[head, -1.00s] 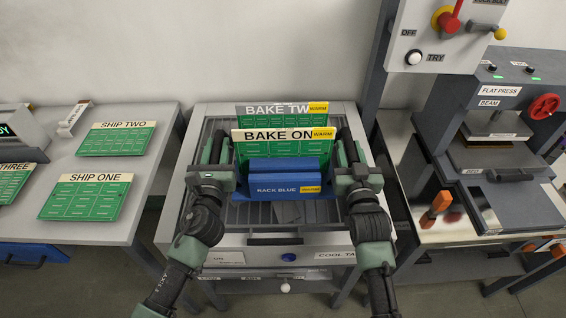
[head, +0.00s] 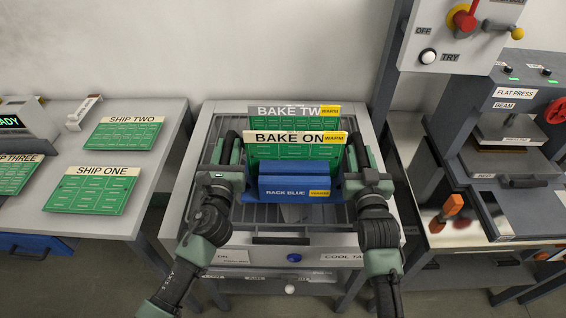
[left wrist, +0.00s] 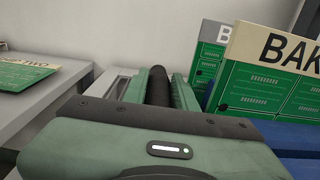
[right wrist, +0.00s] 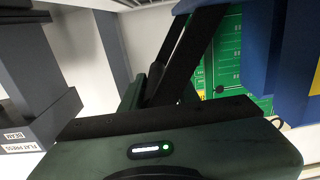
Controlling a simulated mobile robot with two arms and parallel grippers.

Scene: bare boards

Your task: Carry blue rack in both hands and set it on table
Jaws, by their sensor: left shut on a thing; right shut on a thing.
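The blue rack (head: 283,182), labelled RACK BLUE, is between my two grippers over the grey slatted COOL TABLE (head: 230,239). It holds two upright green boards, BAKE ONE (head: 280,151) in front and BAKE TWO (head: 290,124) behind, each with a yellow WARM tag. My left gripper (head: 229,152) is shut at the rack's left side, and my right gripper (head: 360,160) is shut at its right side. The rack also shows in the right wrist view (right wrist: 294,60). The gripped parts are hidden, and I cannot tell whether its underside touches the slats.
At left, a grey table (head: 140,185) carries the SHIP ONE (head: 95,192) and SHIP TWO (head: 124,135) boards. At right stand a flat press (head: 515,150), an orange-handled item (head: 447,207) and a grey post with a control panel (head: 445,35). Slats show bare around the rack.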

